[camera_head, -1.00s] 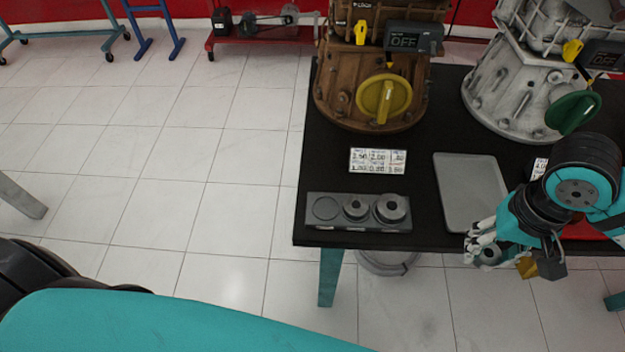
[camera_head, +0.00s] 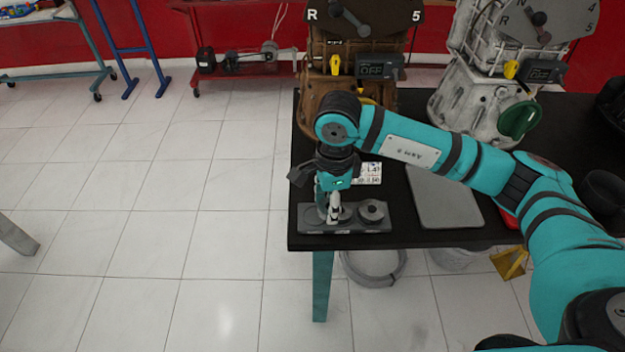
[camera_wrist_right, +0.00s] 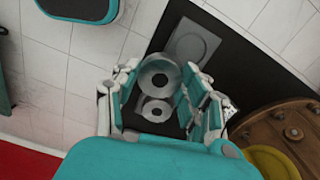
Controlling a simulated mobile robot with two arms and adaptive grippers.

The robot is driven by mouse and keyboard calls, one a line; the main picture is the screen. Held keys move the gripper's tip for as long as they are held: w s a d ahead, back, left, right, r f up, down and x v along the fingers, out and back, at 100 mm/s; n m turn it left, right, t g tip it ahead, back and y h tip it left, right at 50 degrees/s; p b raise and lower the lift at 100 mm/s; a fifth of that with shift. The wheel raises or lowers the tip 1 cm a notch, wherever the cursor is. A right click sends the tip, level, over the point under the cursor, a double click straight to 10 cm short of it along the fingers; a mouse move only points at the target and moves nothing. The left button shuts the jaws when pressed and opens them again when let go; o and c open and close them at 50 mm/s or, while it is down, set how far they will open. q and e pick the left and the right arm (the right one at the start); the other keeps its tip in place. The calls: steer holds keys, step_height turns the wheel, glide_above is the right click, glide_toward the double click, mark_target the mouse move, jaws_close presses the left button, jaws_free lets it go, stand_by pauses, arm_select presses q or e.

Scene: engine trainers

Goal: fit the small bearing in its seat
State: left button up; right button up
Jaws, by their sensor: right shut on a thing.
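My right gripper (camera_head: 333,212) points down over the left and middle part of the grey bearing block (camera_head: 385,227) at the table's front edge. In the right wrist view, the gripper (camera_wrist_right: 159,80) is shut on a grey ring, seemingly the small bearing (camera_wrist_right: 147,72). Another grey ring (camera_wrist_right: 145,112) shows below it. The block's flat end with an empty round seat (camera_wrist_right: 192,46) lies just beyond the fingertips. In the head view the fingers hide the held ring and part of the seats. A larger ring (camera_head: 372,208) sits at the block's right. My left gripper is not seen.
A flat grey tray (camera_head: 445,200) lies right of the block on the black table. A brown engine housing (camera_wrist_right: 275,130) stands behind the block, a pale one (camera_head: 470,110) to its right. A label card (camera_head: 371,172) is partly hidden by my arm.

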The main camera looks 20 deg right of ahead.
steer(key=shift+w+a+f+m, duration=0.25)
steer(key=shift+w+f+m, duration=0.5)
steer(key=shift+m, duration=1.7)
steer(key=shift+w+a+f+m, duration=0.2)
steer(key=shift+w+f+m, duration=0.6)
steer(key=shift+m, duration=1.6)
steer(key=shift+w+a+f+m, duration=0.35)
steer(key=shift+w+m, duration=0.7)
steer(key=shift+m, duration=1.4)
arm_select(q)
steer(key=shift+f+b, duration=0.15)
steer(key=shift+b, duration=0.3)
arm_select(e)
steer(key=shift+d+f, duration=0.1)
steer(key=shift+f, duration=1.1)
arm_select(q)
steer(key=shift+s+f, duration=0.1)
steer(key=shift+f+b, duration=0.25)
steer(key=shift+b, duration=0.1)
